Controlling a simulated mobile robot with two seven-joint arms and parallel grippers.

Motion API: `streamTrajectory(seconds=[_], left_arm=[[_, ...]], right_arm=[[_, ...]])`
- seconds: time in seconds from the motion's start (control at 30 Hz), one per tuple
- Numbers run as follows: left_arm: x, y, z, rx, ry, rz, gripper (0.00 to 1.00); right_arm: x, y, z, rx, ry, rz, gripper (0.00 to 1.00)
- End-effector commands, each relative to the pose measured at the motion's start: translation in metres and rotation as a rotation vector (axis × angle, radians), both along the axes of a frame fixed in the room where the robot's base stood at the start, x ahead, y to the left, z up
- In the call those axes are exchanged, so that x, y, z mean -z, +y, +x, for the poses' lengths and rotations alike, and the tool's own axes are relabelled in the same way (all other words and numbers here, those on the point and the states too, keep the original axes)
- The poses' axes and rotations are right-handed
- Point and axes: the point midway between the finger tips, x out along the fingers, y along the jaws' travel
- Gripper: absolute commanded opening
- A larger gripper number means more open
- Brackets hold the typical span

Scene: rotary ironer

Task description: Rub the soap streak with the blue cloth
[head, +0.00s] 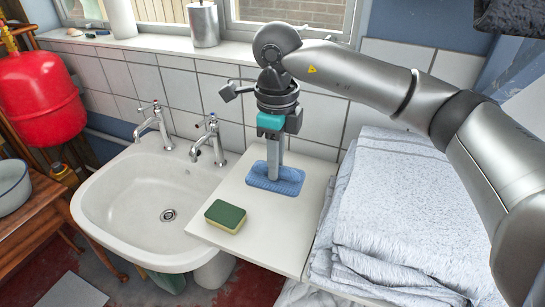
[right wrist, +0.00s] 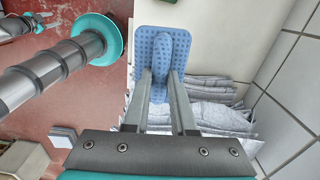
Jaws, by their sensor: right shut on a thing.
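A green and yellow sponge (head: 226,216) lies on the white board (head: 262,240) near its front left. The sink (head: 130,215) with two taps (head: 208,140) is to the left. Folded towels (head: 395,215) are piled close on the right. A tiled wall stands behind.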

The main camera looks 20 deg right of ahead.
Motion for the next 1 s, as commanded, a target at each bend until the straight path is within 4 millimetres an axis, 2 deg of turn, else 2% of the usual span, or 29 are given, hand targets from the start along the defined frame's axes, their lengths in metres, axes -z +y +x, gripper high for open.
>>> streamTrajectory(seconds=[0.27,0.37,0.6,0.67,0.87,1.0], left_arm=[[-0.003,0.000,0.000,0.000,0.000,0.000,0.50],[-0.011,0.000,0.000,0.000,0.000,0.000,0.50],[-0.038,0.000,0.000,0.000,0.000,0.000,0.50],[-0.028,0.000,0.000,0.000,0.000,0.000,0.50],[-0.016,0.000,0.000,0.000,0.000,0.000,0.50],[-0.006,0.000,0.000,0.000,0.000,0.000,0.50]], right_arm=[[-0.006,0.000,0.000,0.000,-0.001,0.000,0.00],[-0.022,0.000,0.001,0.000,-0.004,0.001,0.00],[-0.081,0.001,0.001,0.000,-0.004,0.002,0.00],[-0.065,0.002,-0.003,-0.078,0.000,-0.001,0.00],[-0.046,0.007,-0.010,-0.341,-0.001,-0.007,0.00],[-0.030,0.012,-0.017,-0.579,-0.004,-0.011,0.00]])
